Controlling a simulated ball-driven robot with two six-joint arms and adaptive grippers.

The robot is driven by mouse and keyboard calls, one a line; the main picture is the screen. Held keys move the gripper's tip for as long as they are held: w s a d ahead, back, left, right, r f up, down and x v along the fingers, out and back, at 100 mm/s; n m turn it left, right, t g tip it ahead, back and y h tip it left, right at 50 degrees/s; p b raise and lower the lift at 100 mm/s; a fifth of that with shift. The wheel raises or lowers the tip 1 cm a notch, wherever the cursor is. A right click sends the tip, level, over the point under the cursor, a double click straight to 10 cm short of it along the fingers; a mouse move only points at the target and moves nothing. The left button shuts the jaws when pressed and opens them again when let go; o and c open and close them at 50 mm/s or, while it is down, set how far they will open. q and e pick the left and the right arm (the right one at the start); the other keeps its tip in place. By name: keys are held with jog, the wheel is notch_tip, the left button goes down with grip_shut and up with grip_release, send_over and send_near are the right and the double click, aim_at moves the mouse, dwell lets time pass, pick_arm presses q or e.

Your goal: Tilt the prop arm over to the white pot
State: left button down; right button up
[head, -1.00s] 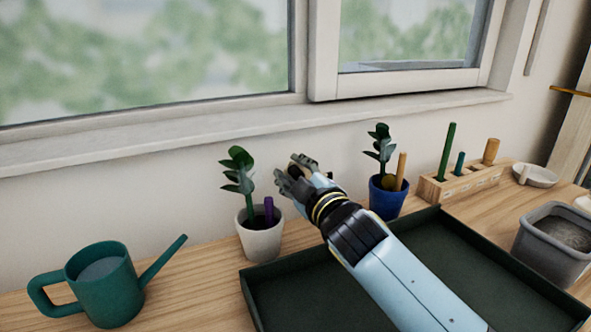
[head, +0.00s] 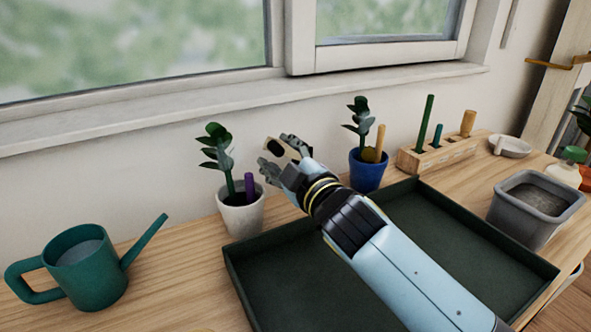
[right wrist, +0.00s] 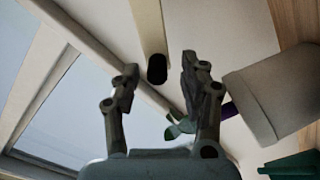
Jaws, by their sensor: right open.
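A pale bar with a dark oval end, which looks like the prop arm (head: 291,153), shows between the fingers of my right gripper (head: 270,158). In the right wrist view the pale bar (right wrist: 150,25) comes from the top, and its dark end lies between the two spread fingertips of my right gripper (right wrist: 160,68). My right gripper is open; I cannot tell whether it touches the bar. The white pot (head: 242,220) stands left of and below the gripper, with a leafy plant and a purple stake in it. The pot (right wrist: 262,100) is at right in the wrist view. My left gripper is not in view.
A dark green tray (head: 420,215) lies under my right arm. A teal watering can (head: 92,275) stands at left, its spout toward the white pot. A blue pot (head: 368,175) and a wooden tool block (head: 438,155) stand right of the gripper. The window sill (head: 150,123) runs behind.

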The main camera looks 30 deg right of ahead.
jog(key=s, duration=0.8)
jog(key=shift+s+a, duration=0.3)
